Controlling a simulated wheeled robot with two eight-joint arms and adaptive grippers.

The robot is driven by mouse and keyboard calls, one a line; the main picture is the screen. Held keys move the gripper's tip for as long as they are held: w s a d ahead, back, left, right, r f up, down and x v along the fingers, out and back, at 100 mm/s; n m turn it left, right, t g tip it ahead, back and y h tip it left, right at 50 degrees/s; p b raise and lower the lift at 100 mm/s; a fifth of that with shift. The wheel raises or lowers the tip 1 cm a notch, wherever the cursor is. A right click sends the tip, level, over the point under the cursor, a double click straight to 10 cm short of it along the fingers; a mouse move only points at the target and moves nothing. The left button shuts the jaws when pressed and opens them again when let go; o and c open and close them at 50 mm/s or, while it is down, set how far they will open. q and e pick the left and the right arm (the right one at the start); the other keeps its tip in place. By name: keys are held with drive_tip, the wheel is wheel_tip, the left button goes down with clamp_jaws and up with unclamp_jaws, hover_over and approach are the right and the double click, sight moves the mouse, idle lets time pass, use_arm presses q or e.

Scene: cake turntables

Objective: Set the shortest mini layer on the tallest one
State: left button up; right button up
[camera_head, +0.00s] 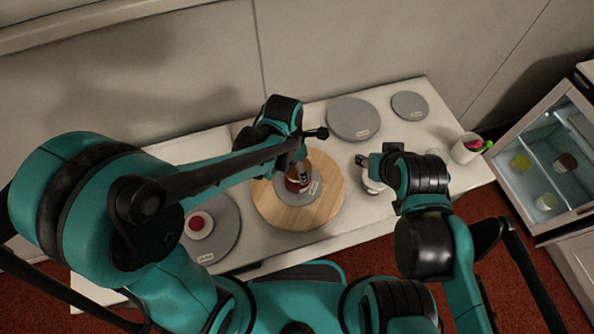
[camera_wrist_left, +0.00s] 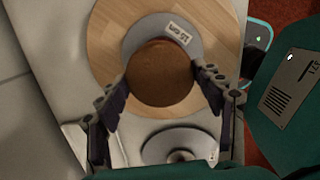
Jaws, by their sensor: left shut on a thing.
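My left gripper (camera_head: 300,180) is shut on a brown round layer (camera_head: 294,184) over the wooden turntable (camera_head: 268,208). In the left wrist view the brown layer (camera_wrist_left: 160,72) lies between the two fingers (camera_wrist_left: 160,92), above a labelled grey disc (camera_wrist_left: 139,35). I cannot tell whether it touches the disc. A white layer with a red top (camera_head: 199,224) sits on a grey disc at the left. My right gripper (camera_head: 363,162) is beside a pale round thing (camera_head: 372,184), partly hidden by it; its jaw opening is unclear.
Two bare grey discs, one large (camera_head: 353,118) and one small (camera_head: 409,105), lie at the back of the white table (camera_head: 345,230). A white cup with colourful tools (camera_head: 466,149) stands at the right. A glass-fronted cabinet (camera_head: 548,165) stands beyond the right end.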

use_arm(q)
wheel_tip(320, 180, down, 3)
drive_tip(key=shift+b, duration=0.5)
drive_tip(key=shift+f, duration=0.2)
drive_tip(key=shift+f, duration=0.2)
drive_tip(key=o, duration=1)
drive_tip(key=shift+r, duration=0.1)
